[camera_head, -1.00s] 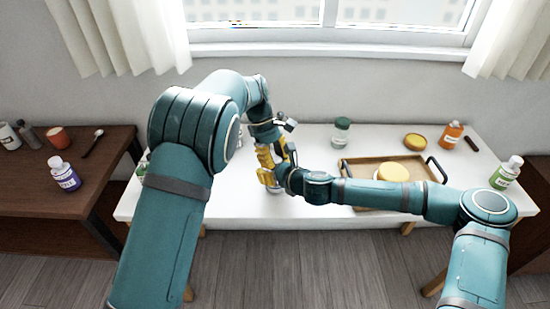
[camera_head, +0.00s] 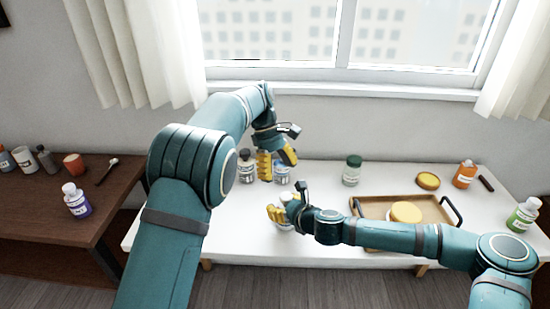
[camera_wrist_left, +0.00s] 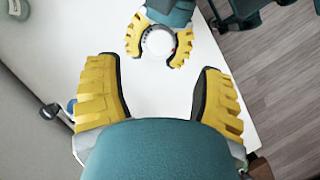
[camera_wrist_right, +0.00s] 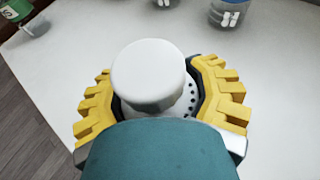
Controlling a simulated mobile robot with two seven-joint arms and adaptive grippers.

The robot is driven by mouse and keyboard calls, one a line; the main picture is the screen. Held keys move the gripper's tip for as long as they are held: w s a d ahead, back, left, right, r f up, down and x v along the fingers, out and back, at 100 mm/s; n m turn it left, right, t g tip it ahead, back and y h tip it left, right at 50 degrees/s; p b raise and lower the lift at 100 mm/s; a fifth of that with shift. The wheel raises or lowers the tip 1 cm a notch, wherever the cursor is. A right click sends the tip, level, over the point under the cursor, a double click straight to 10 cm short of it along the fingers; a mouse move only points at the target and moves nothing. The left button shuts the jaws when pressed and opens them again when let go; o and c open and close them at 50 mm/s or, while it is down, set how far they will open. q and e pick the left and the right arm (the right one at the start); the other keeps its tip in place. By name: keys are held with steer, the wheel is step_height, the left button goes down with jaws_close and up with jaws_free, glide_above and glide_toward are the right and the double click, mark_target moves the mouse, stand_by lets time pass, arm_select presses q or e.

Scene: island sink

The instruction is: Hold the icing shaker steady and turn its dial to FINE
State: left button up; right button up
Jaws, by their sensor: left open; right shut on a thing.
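The icing shaker stands on the white table, mostly hidden in the head view, where its pale body (camera_head: 286,228) shows below my right gripper (camera_head: 283,210). That gripper is shut around it, one yellow finger on each side. In the right wrist view its white round top (camera_wrist_right: 150,72) rises between the fingers, with a ring of dark holes beside it. In the left wrist view the white top (camera_wrist_left: 158,42) shows a small red mark at its edge; no dial lettering is readable. My left gripper (camera_head: 277,160) is open and empty, above and behind the shaker, fingers apart from it.
Two labelled bottles (camera_head: 246,168) stand behind, near my left gripper. A green-lidded jar (camera_head: 351,170) stands right of them. A wooden tray (camera_head: 370,210) holds a yellow-topped round thing (camera_head: 406,212). Orange (camera_head: 464,175) and green bottles (camera_head: 523,215) stand right. A brown table (camera_head: 115,215) adjoins at left.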

arm_select(q)
steer(key=shift+v, duration=1.9)
arm_select(e)
steer(key=o, duration=1.5)
